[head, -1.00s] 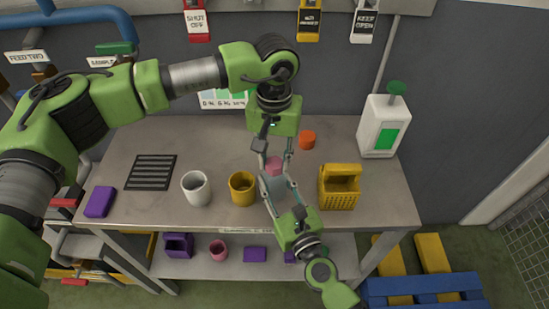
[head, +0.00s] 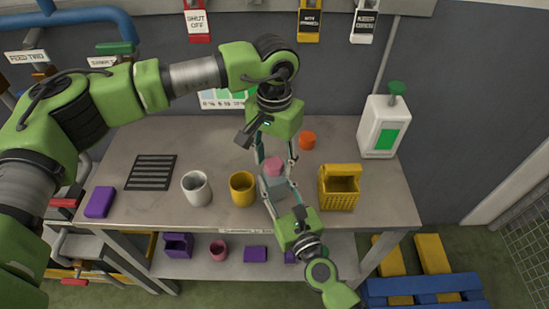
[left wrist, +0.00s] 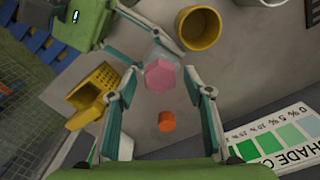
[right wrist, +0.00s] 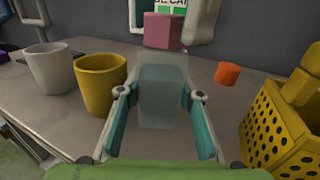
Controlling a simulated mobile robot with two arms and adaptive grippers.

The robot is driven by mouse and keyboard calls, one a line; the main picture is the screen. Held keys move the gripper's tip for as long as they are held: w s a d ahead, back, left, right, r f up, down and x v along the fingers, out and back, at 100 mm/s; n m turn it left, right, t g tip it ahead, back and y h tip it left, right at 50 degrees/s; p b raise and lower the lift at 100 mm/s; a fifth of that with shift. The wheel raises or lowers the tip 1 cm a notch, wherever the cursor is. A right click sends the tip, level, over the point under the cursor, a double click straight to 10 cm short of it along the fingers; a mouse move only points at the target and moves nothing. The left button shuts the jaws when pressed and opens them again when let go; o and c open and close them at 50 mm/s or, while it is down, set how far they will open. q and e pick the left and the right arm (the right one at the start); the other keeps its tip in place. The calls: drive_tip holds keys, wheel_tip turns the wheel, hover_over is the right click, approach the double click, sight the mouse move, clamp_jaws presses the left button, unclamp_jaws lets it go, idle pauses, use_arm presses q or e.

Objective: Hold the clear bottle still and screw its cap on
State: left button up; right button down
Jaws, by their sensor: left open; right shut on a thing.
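The clear bottle (right wrist: 162,92) stands upright on the table, with a pink cap (right wrist: 163,30) on its top; I cannot tell how tightly it sits. My right gripper (right wrist: 160,115) is shut on the bottle's body, one finger on each side. In the head view, the right gripper (head: 279,188) reaches in from the front right. My left gripper (head: 277,160) points down from above and is open, its fingers spread on either side of the cap. In the left wrist view, the cap (left wrist: 160,75) shows between the left fingers with a gap to each.
A yellow mug (head: 242,188) and a white mug (head: 196,188) stand left of the bottle. A yellow basket (head: 339,188) is close on the right. An orange piece (head: 307,140) lies behind. A white jug (head: 384,125) stands at the back right.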

use_arm(q)
wheel_tip(320, 180, up, 12)
idle(0.5)
use_arm(e)
drive_tip(key=c, duration=1.4)
unclamp_jaws()
drive_tip(key=shift+o, duration=0.2)
drive_tip(key=shift+s, duration=0.1)
